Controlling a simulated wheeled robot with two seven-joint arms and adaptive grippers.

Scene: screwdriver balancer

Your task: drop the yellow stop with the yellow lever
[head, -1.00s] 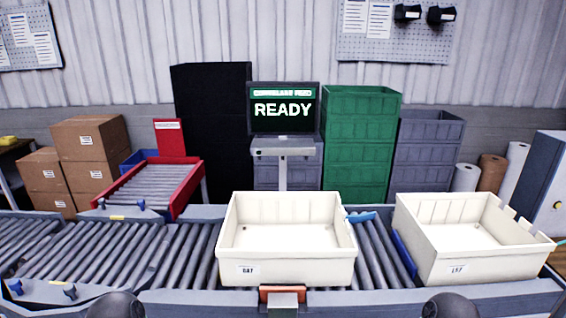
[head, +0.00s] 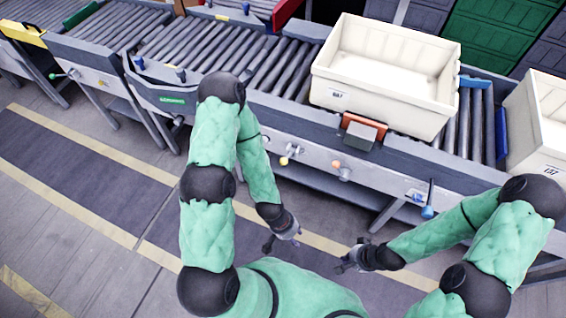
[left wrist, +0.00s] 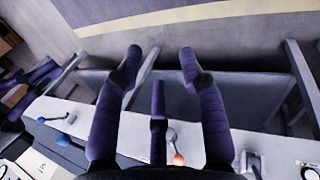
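The yellow lever (head: 284,161) is a small stick with a yellow ball, on the front of the conveyor, left of a lever with an orange ball (head: 336,164). I cannot make out a yellow stop on the rollers near it; the white tote hides part of them. My left gripper (head: 282,243) is open and empty, below and apart from the yellow lever. In the left wrist view its fingers (left wrist: 160,65) are spread with nothing between them, and the orange ball (left wrist: 178,159) shows behind. My right gripper (head: 350,255) is open and empty over the floor.
A white tote (head: 385,72) sits on the roller conveyor (head: 205,48), with another tote (head: 540,120) to its right. An orange-faced block (head: 364,130) is on the conveyor's front edge. A blue lever (head: 428,211) hangs at right, a green one (head: 62,75) at left. The floor in front is clear.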

